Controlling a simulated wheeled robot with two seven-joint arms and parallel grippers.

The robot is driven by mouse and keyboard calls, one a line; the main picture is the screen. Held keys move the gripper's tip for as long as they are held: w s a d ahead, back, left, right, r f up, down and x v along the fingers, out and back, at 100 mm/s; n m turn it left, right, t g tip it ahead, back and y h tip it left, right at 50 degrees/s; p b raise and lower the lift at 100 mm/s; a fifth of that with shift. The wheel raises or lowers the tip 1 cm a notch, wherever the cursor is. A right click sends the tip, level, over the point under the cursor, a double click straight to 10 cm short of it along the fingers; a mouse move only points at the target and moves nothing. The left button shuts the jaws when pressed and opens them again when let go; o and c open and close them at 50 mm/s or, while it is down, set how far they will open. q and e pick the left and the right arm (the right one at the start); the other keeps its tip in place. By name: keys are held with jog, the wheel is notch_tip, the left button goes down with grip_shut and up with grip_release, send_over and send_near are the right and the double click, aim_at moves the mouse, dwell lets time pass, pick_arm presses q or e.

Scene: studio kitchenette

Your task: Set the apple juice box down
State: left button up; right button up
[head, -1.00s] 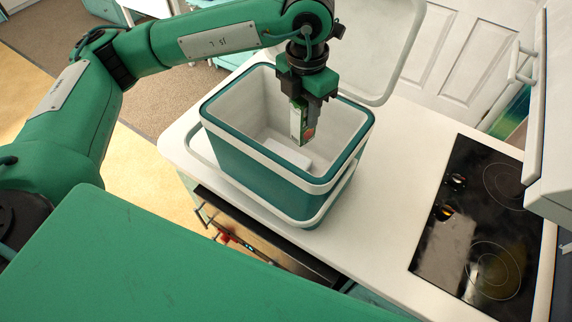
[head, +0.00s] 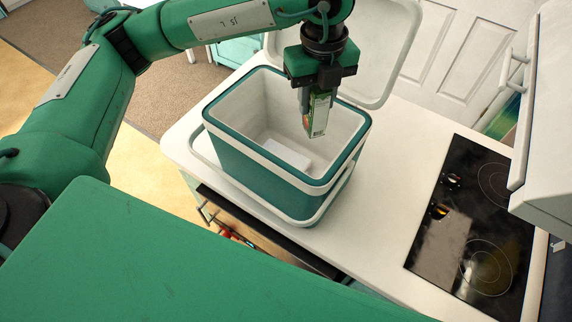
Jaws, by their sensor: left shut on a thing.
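The apple juice box (head: 318,118) is a small carton with green and white sides and a red patch low on its face. My left gripper (head: 318,92) is shut on its upper part and holds it nearly upright, pointing down. In the head view the box hangs over the right part of the open teal and white cooler (head: 262,166). Its lower end shows against the cooler's inner wall, and I cannot tell its exact height. My right gripper is not in view.
A white block (head: 287,154) lies on the cooler's floor. The cooler's lid (head: 385,50) stands open behind it. The cooler is on a white counter (head: 375,215), with a black cooktop (head: 470,220) to the right and a white cabinet (head: 565,120) at the right edge.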

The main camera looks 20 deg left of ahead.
aim_at(316, 119)
pick_arm(q)
jog(key=shift+s+d+r+n, duration=0.1)
jog(key=shift+d+r+n, duration=0.1)
jog(key=shift+r+n, duration=0.6)
jog(key=shift+n, duration=0.4)
notch_tip(316, 119, down, 7)
jog(key=shift+r, duration=0.1)
notch_tip(316, 119, down, 20)
jog(key=p, duration=0.8)
jog(key=shift+p, duration=0.35)
jog(key=shift+f, duration=0.35)
jog(key=shift+f, duration=0.1)
